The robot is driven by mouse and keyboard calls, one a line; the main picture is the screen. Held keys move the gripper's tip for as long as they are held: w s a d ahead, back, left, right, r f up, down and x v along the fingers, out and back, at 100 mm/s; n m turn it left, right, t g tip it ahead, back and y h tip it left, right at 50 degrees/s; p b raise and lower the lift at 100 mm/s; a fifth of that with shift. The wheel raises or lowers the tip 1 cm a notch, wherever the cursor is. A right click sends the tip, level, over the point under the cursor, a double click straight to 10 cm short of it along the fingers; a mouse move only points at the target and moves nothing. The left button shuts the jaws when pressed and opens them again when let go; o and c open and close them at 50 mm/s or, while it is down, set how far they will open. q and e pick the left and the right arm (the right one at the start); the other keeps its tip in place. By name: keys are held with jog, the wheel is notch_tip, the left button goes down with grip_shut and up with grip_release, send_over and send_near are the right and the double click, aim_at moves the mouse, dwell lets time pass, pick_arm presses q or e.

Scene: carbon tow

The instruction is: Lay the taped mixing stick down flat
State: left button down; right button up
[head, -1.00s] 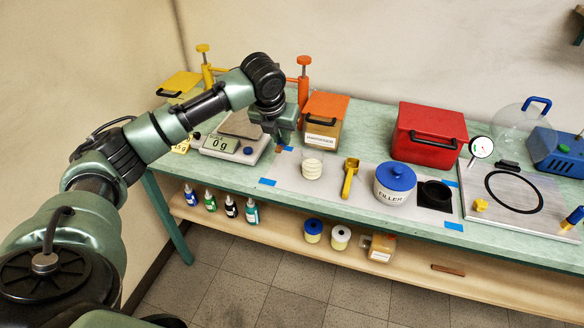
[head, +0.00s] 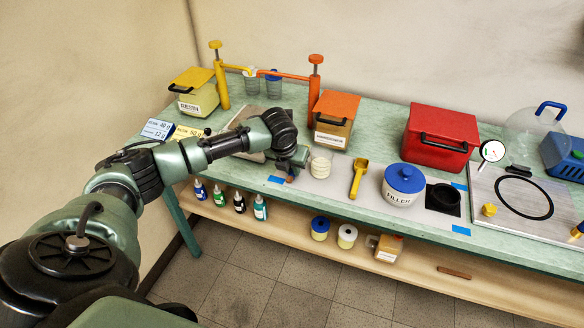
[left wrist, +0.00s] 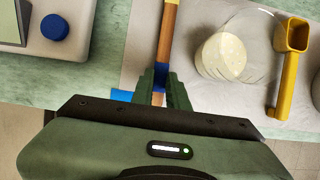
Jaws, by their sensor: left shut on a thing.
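The mixing stick (left wrist: 166,35) is a thin wooden stick with a blue tape band. In the left wrist view it runs from between my left fingers away to the top edge, over the left part of the grey mat. My left gripper (left wrist: 158,88) is shut on it near the blue tape. The gripper hides most of the stick there. I cannot tell whether the stick touches the mat. My right gripper is out of view.
A clear cup with cream contents (head: 320,164) stands close right of the gripper. Beyond it are a yellow scoop (head: 358,178) and the filler jar (head: 403,187). The scale (left wrist: 63,32) is on the left. Blue tape (head: 277,180) marks the mat's near-left corner, close to the table's front edge.

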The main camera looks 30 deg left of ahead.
pick_arm(q)
jog(key=shift+f, duration=0.15)
jog(key=c, duration=1.4)
grip_release()
jog(key=shift+r, duration=0.3)
jog(key=v, duration=1.1)
jog(key=shift+s+r+b, duration=0.25)
jog(key=shift+r+b, duration=0.1)
